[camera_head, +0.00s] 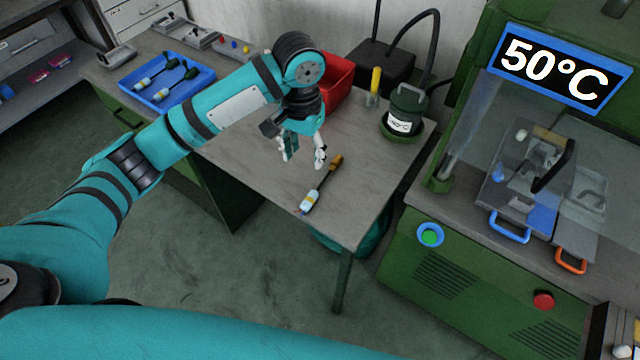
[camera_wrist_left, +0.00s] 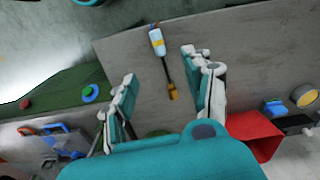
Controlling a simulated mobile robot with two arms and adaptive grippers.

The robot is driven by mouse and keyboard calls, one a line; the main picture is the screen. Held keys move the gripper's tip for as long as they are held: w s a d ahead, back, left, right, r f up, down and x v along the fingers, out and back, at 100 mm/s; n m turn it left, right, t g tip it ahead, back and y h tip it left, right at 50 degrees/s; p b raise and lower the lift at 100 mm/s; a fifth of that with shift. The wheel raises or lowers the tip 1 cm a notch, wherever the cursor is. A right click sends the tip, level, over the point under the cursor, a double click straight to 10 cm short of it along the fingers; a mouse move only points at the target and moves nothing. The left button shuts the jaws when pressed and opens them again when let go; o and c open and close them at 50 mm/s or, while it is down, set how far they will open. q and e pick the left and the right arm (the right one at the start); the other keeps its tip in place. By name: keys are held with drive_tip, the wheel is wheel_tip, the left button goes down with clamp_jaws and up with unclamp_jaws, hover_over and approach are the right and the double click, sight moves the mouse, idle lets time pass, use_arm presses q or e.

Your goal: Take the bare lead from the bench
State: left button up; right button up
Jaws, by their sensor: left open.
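The bare lead (camera_head: 321,187) lies on the bench (camera_head: 362,177) near its front right corner. It has a white and pale blue end, a dark cable and an orange-yellow end. My left gripper (camera_head: 303,162) is open and empty above the bench, a little behind and left of the lead in the head view. In the left wrist view the lead (camera_wrist_left: 163,62) shows between the two spread fingers (camera_wrist_left: 160,95), beyond their tips, with its orange end nearer to me. The fingers do not touch it. My right gripper is not in view.
A blue tray (camera_head: 203,74) with dark leads stands at the bench's left. A red bin (camera_head: 340,84) and a green pot (camera_head: 404,110) stand at the back. The green machine (camera_head: 470,262) with a 50°C sign (camera_head: 558,68) is to the right.

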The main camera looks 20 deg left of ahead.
use_arm(q)
drive_tip(key=p, duration=0.2)
hover_over(308, 200)
drive_tip(key=f, duration=1.1)
drive_tip(key=shift+w+a+f, duration=0.2)
drive_tip(key=shift+w+f, duration=0.05)
drive_tip(key=shift+w, duration=0.05)
drive_tip(key=shift+s+f, duration=0.1)
drive_tip(key=shift+f, duration=0.45)
drive_tip(key=f, duration=0.3)
drive_tip(key=shift+s+d+f+p, duration=0.2)
drive_tip(key=shift+f+p, duration=0.1)
drive_tip(key=shift+p, duration=0.1)
drive_tip(key=shift+w+f, duration=0.1)
drive_tip(key=shift+f, duration=0.3)
clamp_jaws()
